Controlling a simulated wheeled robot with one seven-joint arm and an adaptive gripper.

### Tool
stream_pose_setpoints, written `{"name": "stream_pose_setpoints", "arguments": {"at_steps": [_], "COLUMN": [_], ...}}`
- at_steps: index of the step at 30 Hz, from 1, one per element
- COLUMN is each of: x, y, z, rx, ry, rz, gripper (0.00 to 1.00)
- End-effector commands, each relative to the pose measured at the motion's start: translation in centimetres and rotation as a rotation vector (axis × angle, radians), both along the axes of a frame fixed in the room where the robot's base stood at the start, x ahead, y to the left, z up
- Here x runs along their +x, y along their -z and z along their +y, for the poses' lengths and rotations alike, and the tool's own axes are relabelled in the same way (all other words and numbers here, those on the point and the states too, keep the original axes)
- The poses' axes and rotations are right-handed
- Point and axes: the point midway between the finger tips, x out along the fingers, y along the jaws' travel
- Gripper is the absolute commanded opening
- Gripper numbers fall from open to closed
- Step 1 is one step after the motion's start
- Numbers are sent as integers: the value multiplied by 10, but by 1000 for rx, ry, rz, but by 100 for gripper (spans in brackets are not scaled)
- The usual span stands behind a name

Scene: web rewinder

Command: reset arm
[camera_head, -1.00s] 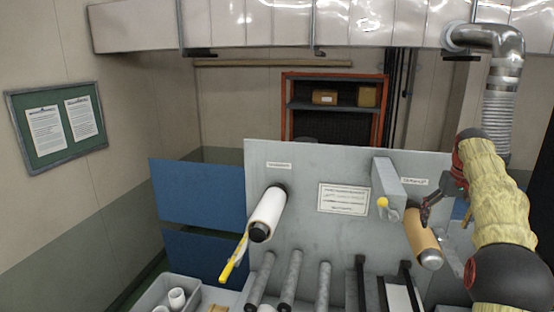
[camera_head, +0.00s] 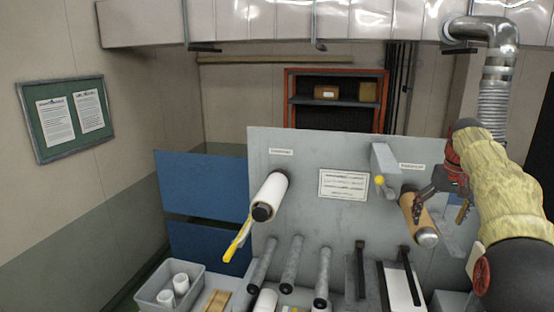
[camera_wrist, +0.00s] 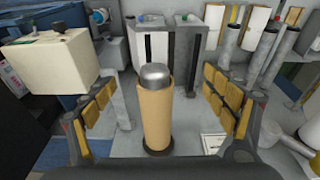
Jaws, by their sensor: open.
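My gripper (camera_head: 443,204) is at the right of the head view, at the end of my arm in its yellowish sleeve. Its fingers are spread beside a brown core (camera_head: 411,212) on the right spindle of the grey panel. In the wrist view the brown core (camera_wrist: 157,118) with its metal spindle end (camera_wrist: 154,76) stands between the open fingers (camera_wrist: 158,108). I see a gap on both sides of it, and the fingers do not appear to touch it.
A white roll (camera_head: 270,190) sits on the left spindle, with a yellow-handled tool (camera_head: 237,240) by it. A grey bin (camera_head: 168,286) holds white cores. Several grey rollers (camera_head: 292,262) stick out below the panel (camera_head: 300,155). A grey block with a yellow knob (camera_head: 382,172) is close left of the brown core.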

Motion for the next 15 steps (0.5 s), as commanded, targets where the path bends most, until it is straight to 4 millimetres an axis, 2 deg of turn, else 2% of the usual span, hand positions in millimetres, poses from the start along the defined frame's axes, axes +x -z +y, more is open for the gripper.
{"name": "stream_pose_setpoints", "arguments": {"at_steps": [7,11,15], "x": [-39,-75,-117], "y": [26,48,79], "z": [60,100,140], "rx": [-13,-21,-29], "ry": [-31,-51,-76], "rz": [-39,-71,-104], "gripper": [85,85,85]}}
